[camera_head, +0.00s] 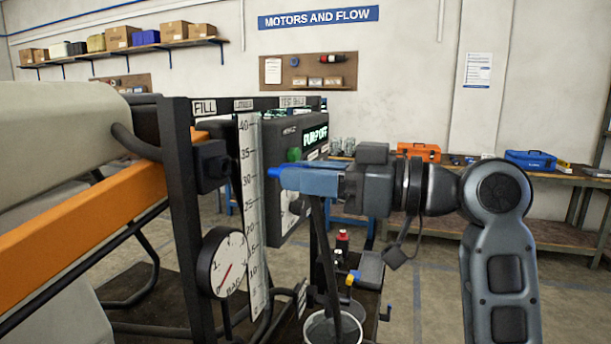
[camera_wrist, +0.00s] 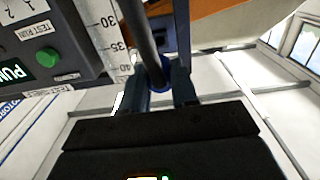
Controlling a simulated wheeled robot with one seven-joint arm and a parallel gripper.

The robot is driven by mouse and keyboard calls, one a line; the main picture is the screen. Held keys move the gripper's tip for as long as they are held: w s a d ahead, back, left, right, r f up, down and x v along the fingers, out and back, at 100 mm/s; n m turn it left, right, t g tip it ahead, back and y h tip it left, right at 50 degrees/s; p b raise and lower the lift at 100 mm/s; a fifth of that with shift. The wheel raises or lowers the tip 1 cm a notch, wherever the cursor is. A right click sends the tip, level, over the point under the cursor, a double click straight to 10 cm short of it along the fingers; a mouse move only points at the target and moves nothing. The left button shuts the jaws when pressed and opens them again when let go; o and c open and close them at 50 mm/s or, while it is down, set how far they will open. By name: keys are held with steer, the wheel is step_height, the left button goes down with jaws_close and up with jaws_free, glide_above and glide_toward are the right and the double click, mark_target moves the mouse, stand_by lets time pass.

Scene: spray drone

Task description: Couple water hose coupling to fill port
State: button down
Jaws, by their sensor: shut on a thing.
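My gripper (camera_head: 312,181) is shut on the water hose coupling (camera_head: 273,172), whose blue tip points left in the head view. In the wrist view the blue ring of the coupling (camera_wrist: 160,84) sits between the fingers of my gripper (camera_wrist: 159,92). The dark hose (camera_head: 327,250) hangs down from it. The fill port (camera_head: 211,165) is a black block on the dark upright under the FILL sign (camera_head: 204,107). The coupling is to the right of the port, apart from it, at about its height in the picture. The port's mouth cannot be made out clearly.
A white level scale (camera_head: 250,200) stands between port and coupling in the picture. A round gauge (camera_head: 228,262) is below the port. The pump panel (camera_head: 290,140) is behind the coupling. A bucket (camera_head: 311,335) stands below. A workbench (camera_head: 560,180) is at the back right.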

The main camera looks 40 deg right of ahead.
mark_target(270, 172)
steer(key=shift+x, duration=2.85)
steer(key=shift+x, duration=1.35)
steer(key=c, duration=0.8)
jaws_free()
steer(key=b+v, duration=0.1)
steer(key=v, duration=0.6)
steer(key=shift+s+d+b, duration=0.2)
steer(key=shift+s+b, duration=0.1)
steer(key=shift+b, duration=0.1)
